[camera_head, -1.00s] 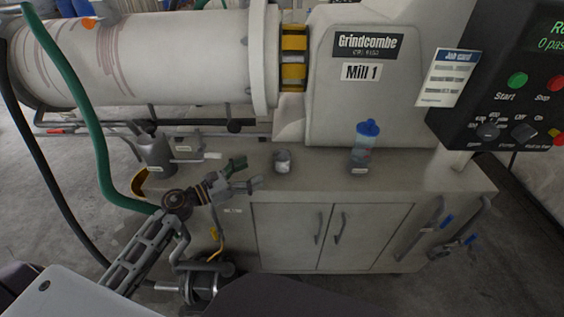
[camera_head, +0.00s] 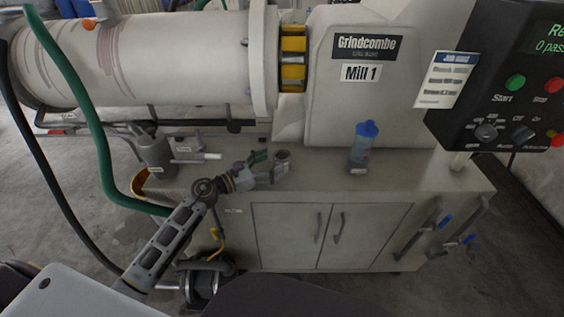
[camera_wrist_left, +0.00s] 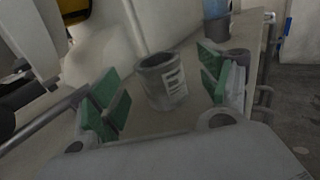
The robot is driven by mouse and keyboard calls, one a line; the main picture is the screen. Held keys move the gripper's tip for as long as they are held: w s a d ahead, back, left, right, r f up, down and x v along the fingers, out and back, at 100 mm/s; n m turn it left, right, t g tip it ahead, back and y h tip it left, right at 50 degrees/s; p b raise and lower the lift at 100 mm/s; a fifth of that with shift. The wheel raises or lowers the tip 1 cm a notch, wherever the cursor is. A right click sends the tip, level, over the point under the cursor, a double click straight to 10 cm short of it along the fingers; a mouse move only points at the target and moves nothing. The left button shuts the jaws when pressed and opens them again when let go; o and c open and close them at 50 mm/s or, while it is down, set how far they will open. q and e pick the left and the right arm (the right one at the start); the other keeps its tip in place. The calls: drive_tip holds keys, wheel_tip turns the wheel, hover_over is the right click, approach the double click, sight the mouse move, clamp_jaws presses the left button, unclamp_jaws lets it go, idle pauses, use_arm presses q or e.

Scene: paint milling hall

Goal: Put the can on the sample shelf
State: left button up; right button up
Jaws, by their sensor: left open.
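A small grey can (camera_head: 283,159) stands upright on the grey cabinet top (camera_head: 420,178) below the mill. It also shows in the left wrist view (camera_wrist_left: 153,88), open at the top with a pale label on its side. My left gripper (camera_head: 269,166) is open, just left of the can in the head view. In the left wrist view its green-padded fingers (camera_wrist_left: 160,92) stand apart, one on either side of the can, with visible gaps. I cannot make out which surface is the sample shelf. My right gripper is not in view.
A blue-lidded bottle (camera_head: 362,148) stands to the right of the can. A grey jug (camera_head: 154,156) stands at the cabinet top's left end. A green hose (camera_head: 97,130) hangs at the left. The control box (camera_head: 510,85) juts in at the right.

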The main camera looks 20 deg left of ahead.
sight(274, 161)
use_arm(q)
drive_tip(key=shift+w+d, duration=0.1)
drive_tip(key=shift+w, duration=0.05)
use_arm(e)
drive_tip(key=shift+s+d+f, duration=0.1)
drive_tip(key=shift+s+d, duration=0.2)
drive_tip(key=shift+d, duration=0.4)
use_arm(q)
drive_tip(key=shift+x, duration=1.85)
drive_tip(key=shift+w+d+f, duration=0.1)
drive_tip(key=shift+w+d, duration=0.15)
drive_tip(key=shift+w, duration=0.25)
drive_tip(key=shift+w+d, duration=0.1)
drive_tip(key=shift+w, duration=0.05)
drive_tip(key=c, duration=1.2)
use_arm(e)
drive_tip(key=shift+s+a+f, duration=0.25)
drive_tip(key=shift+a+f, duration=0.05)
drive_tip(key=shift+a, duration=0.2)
